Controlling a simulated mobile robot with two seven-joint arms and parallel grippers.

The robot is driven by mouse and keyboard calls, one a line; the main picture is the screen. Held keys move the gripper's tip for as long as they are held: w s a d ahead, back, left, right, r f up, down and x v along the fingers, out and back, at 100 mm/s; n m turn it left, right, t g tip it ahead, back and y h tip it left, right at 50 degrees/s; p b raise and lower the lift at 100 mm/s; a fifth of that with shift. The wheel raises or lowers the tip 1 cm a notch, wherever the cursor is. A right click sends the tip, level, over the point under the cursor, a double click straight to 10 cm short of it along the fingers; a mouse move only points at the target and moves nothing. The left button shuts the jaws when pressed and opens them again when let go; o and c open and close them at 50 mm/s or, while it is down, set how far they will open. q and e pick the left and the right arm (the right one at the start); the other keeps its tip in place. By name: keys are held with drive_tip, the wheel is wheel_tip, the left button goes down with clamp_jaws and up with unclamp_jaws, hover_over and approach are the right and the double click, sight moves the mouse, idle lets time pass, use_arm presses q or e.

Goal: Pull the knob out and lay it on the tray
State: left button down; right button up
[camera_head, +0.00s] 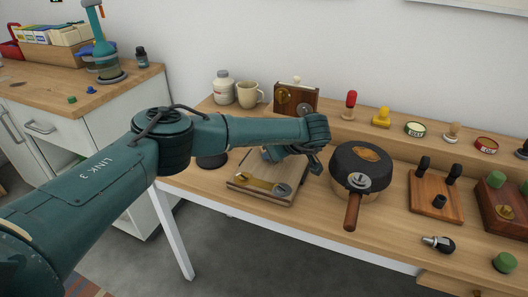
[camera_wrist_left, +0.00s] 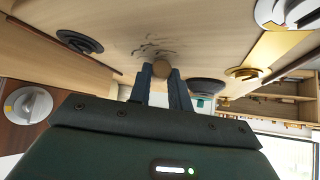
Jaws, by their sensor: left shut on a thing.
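My left gripper (camera_wrist_left: 162,72) is shut on a small round tan knob (camera_wrist_left: 161,68), which shows between the two blue-grey fingertips in the left wrist view. Dark marks show on the pale wood surface just behind it. Whether the knob is still seated or clear of the surface cannot be told. In the head view my left arm reaches over a pale wooden board (camera_head: 243,187) with a brass strip and a silver dial; the wrist hides its far part, and the knob cannot be made out there. I cannot surely identify a tray. My right gripper is not in view.
A round dark-topped pot-like object (camera_head: 348,157) with a brown handle stands right of the board. A cream mug (camera_head: 248,94), a white jar (camera_head: 223,88) and an upright wooden block (camera_head: 308,99) stand behind. A board with black pegs (camera_head: 427,196) lies farther right.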

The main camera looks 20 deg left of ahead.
use_arm(q)
drive_tip(key=shift+f, duration=0.1)
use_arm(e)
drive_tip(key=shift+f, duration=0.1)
use_arm(q)
drive_tip(key=c, duration=1.2)
unclamp_jaws()
drive_tip(key=shift+v, duration=0.75)
drive_tip(key=v, duration=1.1)
drive_tip(key=shift+s+d+r+p, duration=0.2)
drive_tip(key=shift+r+p, duration=0.05)
drive_tip(key=shift+p, duration=0.05)
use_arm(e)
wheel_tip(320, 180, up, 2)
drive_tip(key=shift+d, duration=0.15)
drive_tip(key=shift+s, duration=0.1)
